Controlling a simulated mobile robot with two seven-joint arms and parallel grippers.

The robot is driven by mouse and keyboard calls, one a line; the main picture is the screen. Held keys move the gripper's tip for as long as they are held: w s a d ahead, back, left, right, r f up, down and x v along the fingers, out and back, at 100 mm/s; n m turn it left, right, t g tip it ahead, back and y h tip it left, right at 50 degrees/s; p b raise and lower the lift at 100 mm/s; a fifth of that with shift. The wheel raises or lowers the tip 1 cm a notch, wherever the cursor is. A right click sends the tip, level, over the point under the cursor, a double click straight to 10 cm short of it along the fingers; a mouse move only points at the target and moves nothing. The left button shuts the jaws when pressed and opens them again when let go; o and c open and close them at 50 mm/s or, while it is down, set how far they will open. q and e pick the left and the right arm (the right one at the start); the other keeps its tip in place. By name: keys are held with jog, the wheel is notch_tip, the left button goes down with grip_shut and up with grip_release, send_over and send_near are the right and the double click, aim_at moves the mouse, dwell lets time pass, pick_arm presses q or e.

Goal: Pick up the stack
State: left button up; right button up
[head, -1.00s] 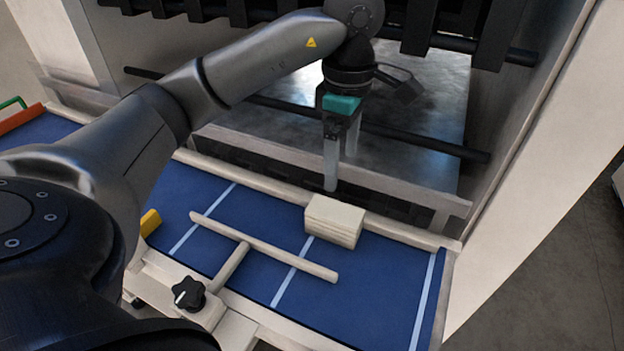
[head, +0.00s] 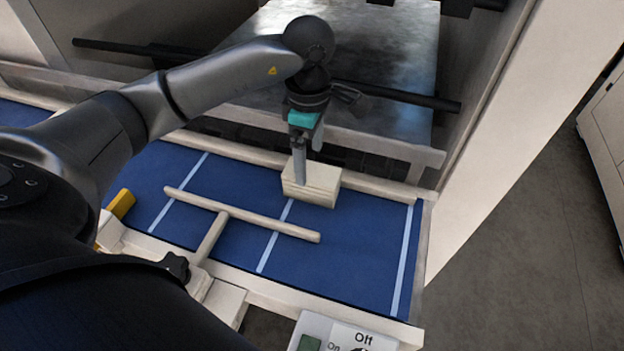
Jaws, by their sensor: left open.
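The stack (head: 318,187) is a pale, cream block of thin layers. It lies on the blue belt (head: 345,253) near the far rail, over a white cross line. My left gripper (head: 308,163) points down from above at the stack. One finger comes down in front of the stack's left part, and the other shows farther back, above its top. The jaws are open. I cannot tell whether the fingers touch the stack. My right gripper is not in view.
A pale T-shaped guide bar (head: 240,213) lies across the belt in front of the stack. A far rail (head: 375,186) runs behind it. A yellow block (head: 121,203) is at the left, and an Off/On switch panel (head: 345,335) at the front. The belt's right part is clear.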

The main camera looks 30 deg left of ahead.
pick_arm(q)
notch_tip(320, 180, down, 4)
jog(key=shift+a+r+p, duration=0.1)
jog(key=shift+r+p, duration=0.05)
jog(key=shift+p, duration=0.3)
jog(key=shift+f, duration=0.55)
jog(key=c, duration=1.5)
notch_tip(320, 180, up, 14)
send_near(309, 170)
jog(key=shift+f+b, duration=2.65)
jog(key=shift+b, duration=3.45)
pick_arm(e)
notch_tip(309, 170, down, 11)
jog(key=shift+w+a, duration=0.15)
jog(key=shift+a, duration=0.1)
